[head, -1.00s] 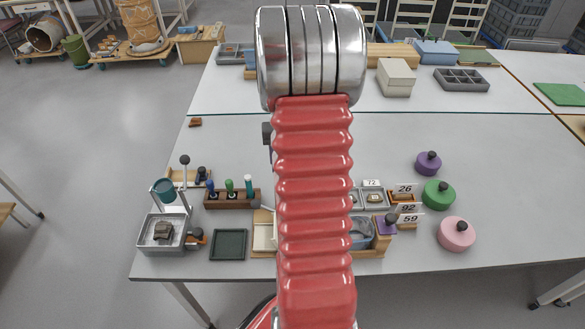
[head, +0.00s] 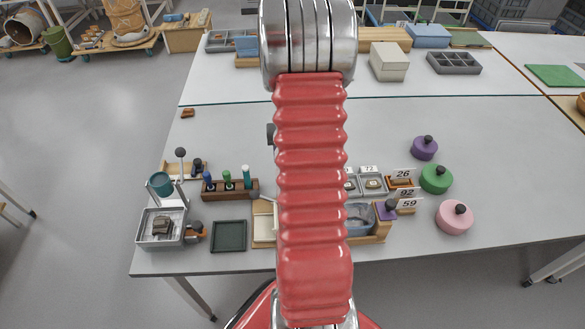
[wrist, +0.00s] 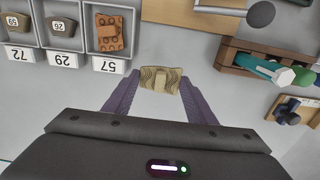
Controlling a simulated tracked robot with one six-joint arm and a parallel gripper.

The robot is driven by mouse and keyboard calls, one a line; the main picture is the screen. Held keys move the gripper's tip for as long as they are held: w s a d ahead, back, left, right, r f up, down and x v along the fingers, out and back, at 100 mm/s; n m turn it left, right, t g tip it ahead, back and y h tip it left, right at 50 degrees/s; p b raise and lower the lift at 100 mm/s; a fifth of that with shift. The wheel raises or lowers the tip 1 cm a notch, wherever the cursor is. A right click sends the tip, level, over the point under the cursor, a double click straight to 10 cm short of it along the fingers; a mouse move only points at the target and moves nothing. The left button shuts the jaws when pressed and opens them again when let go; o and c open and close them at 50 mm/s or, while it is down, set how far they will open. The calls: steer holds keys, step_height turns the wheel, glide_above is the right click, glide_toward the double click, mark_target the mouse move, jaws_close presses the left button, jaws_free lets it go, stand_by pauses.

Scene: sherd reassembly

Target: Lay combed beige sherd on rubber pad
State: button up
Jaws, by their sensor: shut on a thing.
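The combed beige sherd (wrist: 161,79) is between the purple fingers of my gripper (wrist: 155,88) in the wrist view, its ridged face showing. The gripper is shut on it, and grey tabletop shows around it. In the head view my red arm hides the gripper and this sherd. A dark green square pad (head: 229,236), which looks like the rubber pad, lies bare near the table's front edge, left of my arm. The pad does not show in the wrist view.
Numbered trays (wrist: 90,63) hold other sherds. A wooden rack (head: 231,190) of coloured tools stands behind the pad. A grey tray (head: 155,240) with a dark piece is left of it. Purple, green and pink (head: 454,217) lidded pots stand right. The table's middle is clear.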

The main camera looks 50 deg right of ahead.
steer(key=shift+f, duration=0.35)
steer(key=shift+f, duration=1.85)
steer(key=o, duration=1.1)
steer(key=shift+f, duration=0.1)
step_height(320, 180, up, 12)
steer(key=shift+r, duration=0.1)
